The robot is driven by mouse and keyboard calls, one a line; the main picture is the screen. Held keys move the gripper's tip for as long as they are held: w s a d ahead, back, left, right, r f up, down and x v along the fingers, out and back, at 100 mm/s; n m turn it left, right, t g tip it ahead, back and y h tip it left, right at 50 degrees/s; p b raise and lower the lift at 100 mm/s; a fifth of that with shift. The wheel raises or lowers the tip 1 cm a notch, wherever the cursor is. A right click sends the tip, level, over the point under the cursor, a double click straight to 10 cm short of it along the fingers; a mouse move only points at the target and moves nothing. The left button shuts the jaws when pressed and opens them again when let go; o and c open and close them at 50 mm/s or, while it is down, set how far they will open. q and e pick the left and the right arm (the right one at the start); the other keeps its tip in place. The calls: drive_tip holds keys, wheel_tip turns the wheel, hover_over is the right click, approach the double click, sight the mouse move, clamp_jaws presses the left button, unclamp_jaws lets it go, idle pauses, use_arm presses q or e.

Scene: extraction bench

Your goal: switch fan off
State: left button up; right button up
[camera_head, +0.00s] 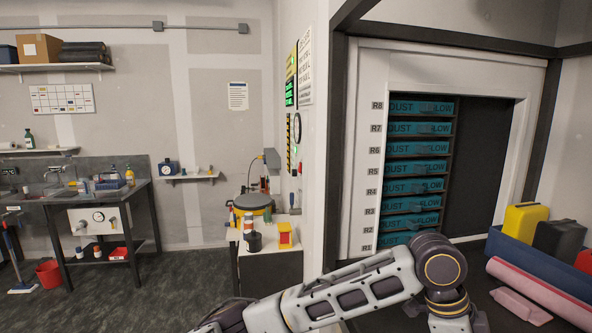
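I cannot pick out a fan or its switch for certain. On the side of the wall in the middle are a lit green display (290,93), a round white gauge (297,127) and a small green light (296,150). A small grey and red fixture (271,158) sits beside them above a bench. One of my arms crosses the bottom of the view and hides part of the floor and the lower cabinet front. Neither of my grippers shows.
A cabinet of teal filter drawers (418,167) stands right of the wall. Cases (524,220) lie at right. The floor at left centre is clear.

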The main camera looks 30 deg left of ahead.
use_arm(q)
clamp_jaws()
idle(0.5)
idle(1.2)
